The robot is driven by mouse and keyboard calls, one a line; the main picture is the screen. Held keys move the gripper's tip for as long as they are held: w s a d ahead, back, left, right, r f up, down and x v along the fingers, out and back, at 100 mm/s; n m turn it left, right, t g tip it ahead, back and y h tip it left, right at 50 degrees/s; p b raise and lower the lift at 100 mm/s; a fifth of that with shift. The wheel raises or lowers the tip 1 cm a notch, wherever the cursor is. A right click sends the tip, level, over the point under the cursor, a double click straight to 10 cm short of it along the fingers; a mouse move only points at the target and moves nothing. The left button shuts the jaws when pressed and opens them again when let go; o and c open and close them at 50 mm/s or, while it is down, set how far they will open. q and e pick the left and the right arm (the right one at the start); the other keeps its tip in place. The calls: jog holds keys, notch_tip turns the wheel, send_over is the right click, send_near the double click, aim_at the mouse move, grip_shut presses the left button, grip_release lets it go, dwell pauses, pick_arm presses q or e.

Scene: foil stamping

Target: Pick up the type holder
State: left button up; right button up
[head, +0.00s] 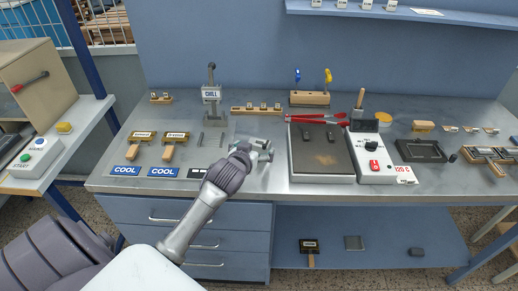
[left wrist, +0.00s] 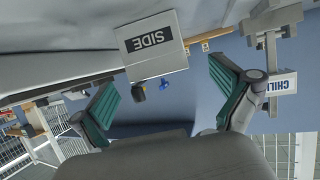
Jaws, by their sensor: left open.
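Two type holders, dark faces in brass-coloured frames with wooden handles, lie side by side on the left of the bench: a left one (head: 142,136) and a right one (head: 176,137). A similar piece (head: 310,245) is on the lower shelf. My left gripper (head: 262,150) is open above the bench, right of these holders and left of the dark plate. In the left wrist view, its teal-padded fingers (left wrist: 175,95) are apart. A grey block with a "SIDE" label (left wrist: 155,45) shows upside down beyond the gap; I cannot tell what it belongs to. My right gripper is not in view.
A stand with a "CHILL" sign (head: 211,93) rises behind the holders. Blue "COOL" cards (head: 125,170) lie at the front edge. A dark plate (head: 320,155), red tongs (head: 318,119) and a white control box (head: 372,155) are to the right.

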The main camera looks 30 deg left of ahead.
aim_at(257, 147)
pick_arm(q)
jog(key=x, duration=0.4)
jog(key=shift+w+d+f+p, duration=0.1)
jog(key=shift+w+f+p, duration=0.05)
jog(key=shift+p, duration=0.15)
jog(key=c, duration=1.8)
